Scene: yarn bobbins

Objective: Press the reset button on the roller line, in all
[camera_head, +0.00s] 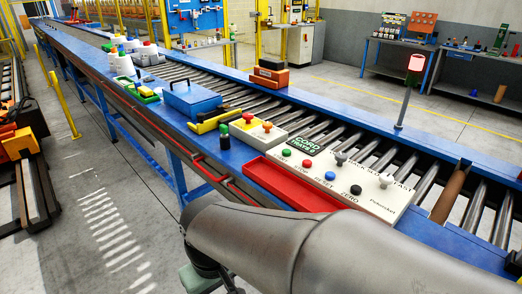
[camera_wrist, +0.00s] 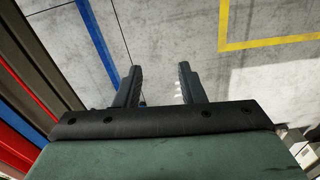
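The control panel (camera_head: 388,207) is a cream box on the near edge of the roller line. It carries a row of buttons: green (camera_head: 286,152), red (camera_head: 307,163), blue (camera_head: 330,175) and black (camera_head: 356,189). The label by the blue one appears to read RESET. Two pale knobs stand behind the row. My gripper (camera_wrist: 158,85) is open and empty in the wrist view, its two dark fingers apart over bare floor. In the head view my arm crosses in front of the panel, and the fingers are not visible there. The wrist view shows no buttons.
A red tray (camera_head: 290,190) sits left of the panel.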

